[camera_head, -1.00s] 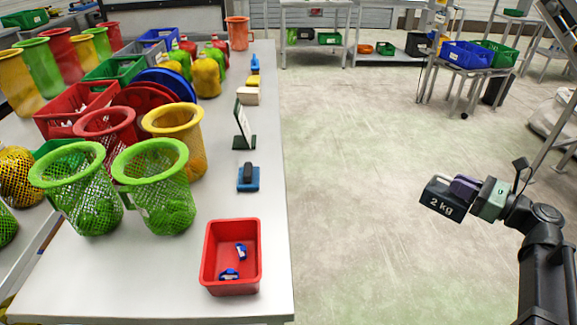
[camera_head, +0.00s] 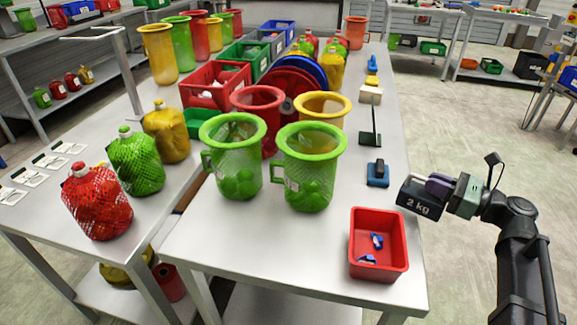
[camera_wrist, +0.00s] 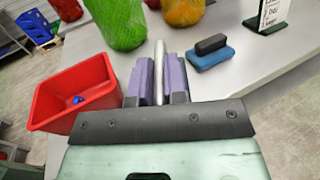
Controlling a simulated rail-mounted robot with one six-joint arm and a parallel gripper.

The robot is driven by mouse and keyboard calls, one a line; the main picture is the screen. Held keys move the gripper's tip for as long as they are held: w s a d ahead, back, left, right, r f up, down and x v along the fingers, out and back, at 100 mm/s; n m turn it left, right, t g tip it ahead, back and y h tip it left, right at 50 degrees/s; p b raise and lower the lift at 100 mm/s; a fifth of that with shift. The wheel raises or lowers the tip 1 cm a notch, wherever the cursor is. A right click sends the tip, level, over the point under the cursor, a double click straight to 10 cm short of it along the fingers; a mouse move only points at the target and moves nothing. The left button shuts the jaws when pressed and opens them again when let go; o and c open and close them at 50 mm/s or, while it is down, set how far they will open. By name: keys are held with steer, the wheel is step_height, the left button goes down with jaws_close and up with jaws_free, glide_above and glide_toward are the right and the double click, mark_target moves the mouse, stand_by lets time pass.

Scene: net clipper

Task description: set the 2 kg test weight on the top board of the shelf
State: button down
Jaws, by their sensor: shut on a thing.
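The 2 kg test weight (camera_head: 420,198) is a dark block with a white "2 kg" label. My gripper (camera_head: 440,187) is shut on it and holds it up, just off the right edge of the work table in the head view. In the wrist view, the purple fingers of my gripper (camera_wrist: 157,85) close on a pale handle (camera_wrist: 158,60); the block below is mostly hidden. I cannot tell which rack is the shelf; a low grey rack (camera_head: 20,68) with boards stands at the back left.
The work table (camera_head: 290,245) carries a red bin (camera_head: 378,265) with small blue items, a blue block (camera_head: 377,174), a sign stand (camera_head: 370,136) and mesh baskets (camera_head: 308,165). A left table (camera_head: 75,205) holds net-wrapped jugs. Floor is open at the right.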

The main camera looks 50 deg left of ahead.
steer(key=shift+s+a, duration=0.15)
steer(key=shift+s, duration=0.1)
steer(key=shift+w, duration=0.1)
steer(key=f+b+x, duration=0.1)
steer(key=x, duration=0.5)
steer(key=f+b+x, duration=0.1)
steer(key=x, duration=0.5)
steer(key=f+b+x, duration=0.1)
steer(key=f+x, duration=0.1)
steer(key=x, duration=0.3)
steer(key=shift+s+a+b, duration=0.25)
steer(key=shift+a+b, duration=0.15)
steer(key=shift+r, duration=0.2)
steer(key=shift+f, duration=0.15)
